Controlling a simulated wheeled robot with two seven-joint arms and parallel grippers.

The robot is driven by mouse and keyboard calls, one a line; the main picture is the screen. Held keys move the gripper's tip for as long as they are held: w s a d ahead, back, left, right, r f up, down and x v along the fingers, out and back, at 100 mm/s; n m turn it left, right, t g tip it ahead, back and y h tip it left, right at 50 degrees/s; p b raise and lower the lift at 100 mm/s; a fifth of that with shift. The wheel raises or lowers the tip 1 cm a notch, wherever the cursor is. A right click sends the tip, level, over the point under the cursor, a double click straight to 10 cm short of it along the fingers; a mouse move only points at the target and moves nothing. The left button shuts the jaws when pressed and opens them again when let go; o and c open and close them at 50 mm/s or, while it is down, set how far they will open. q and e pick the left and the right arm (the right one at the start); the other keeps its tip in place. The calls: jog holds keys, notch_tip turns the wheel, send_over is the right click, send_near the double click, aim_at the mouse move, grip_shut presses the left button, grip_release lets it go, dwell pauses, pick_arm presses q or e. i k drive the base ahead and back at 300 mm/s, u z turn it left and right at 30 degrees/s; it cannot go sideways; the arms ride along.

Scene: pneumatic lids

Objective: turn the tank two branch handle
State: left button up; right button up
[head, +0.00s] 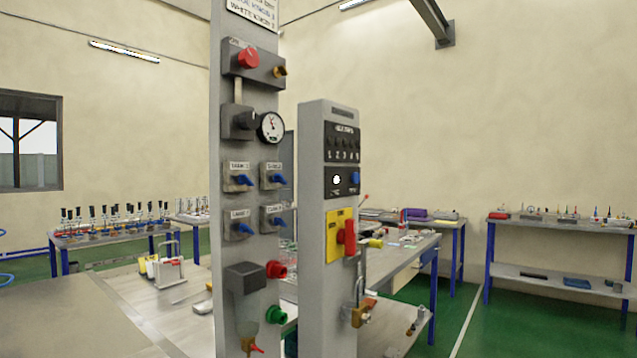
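A tall grey panel (215,270) stands upright near the middle of the head view. It carries several blue branch handles: upper left (238,179), upper right (272,178), lower left (239,229) and lower right (273,222). Each sits on a small grey block under a white label. The label print is too small and blurred for me to tell which one is tank two. The blue levers all stick out roughly sideways to the right. Neither of my grippers is in view.
The panel also bears a red knob (248,58), a gauge (271,127), and red (276,270) and green (276,315) fittings. A second grey post (313,260) with a red switch (349,238) stands close right. Workbenches (432,250) stand behind; green floor (540,327) is free at right.

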aim_at(277, 178)
jog(key=z, duration=0.9)
jog(key=k, duration=1.2)
jog(key=z, duration=1.15)
jog(key=i, duration=1.75)
jog(key=u, duration=1.25)
jog(key=i, duration=0.7)
jog(key=u, duration=0.85)
